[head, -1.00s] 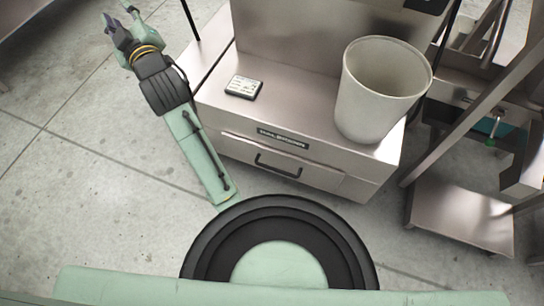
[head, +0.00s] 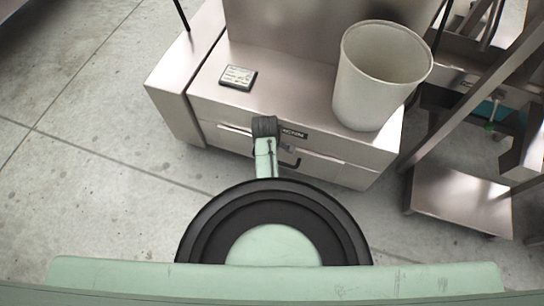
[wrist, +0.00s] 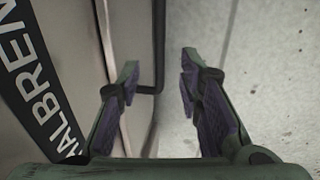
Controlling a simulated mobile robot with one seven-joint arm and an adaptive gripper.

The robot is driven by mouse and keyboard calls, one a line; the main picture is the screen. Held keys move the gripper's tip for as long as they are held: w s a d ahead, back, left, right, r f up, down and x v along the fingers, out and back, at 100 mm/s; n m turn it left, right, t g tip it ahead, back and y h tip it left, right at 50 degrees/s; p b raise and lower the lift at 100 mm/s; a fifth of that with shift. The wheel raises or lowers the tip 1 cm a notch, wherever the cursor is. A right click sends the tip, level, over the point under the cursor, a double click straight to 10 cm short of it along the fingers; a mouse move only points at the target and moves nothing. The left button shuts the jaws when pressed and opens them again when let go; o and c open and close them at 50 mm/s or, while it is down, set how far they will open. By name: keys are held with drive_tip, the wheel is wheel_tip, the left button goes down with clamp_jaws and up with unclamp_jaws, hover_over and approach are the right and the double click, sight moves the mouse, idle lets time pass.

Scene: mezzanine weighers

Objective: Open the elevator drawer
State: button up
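The elevator drawer (head: 325,169) is a shut-looking metal front low in the steel cabinet, under a dark label strip (head: 294,133). Its black bar handle (head: 291,163) shows partly in the head view, with my arm covering its left part. In the wrist view the handle (wrist: 158,40) runs down from the top edge and bends toward the drawer front (wrist: 127,30). My gripper (wrist: 159,66) is open and empty, its fingers on either side of the handle in the picture. I cannot tell whether the handle is fully between them in depth. In the head view my arm mostly hides the gripper.
A pale bin (head: 372,85) and a small card-like display (head: 238,77) stand on the cabinet top (head: 295,95). A metal frame with a low plate (head: 462,200) stands at the right. The concrete floor (head: 80,120) at the left is clear.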

drive_tip(key=f, duration=0.2)
drive_tip(key=w+f, duration=0.1)
drive_tip(key=f, duration=0.5)
drive_tip(key=shift+w+d+f, duration=0.15)
drive_tip(key=shift+w+d, duration=0.05)
drive_tip(key=shift+w, duration=0.1)
drive_tip(key=shift+c, duration=0.5)
clamp_jaws()
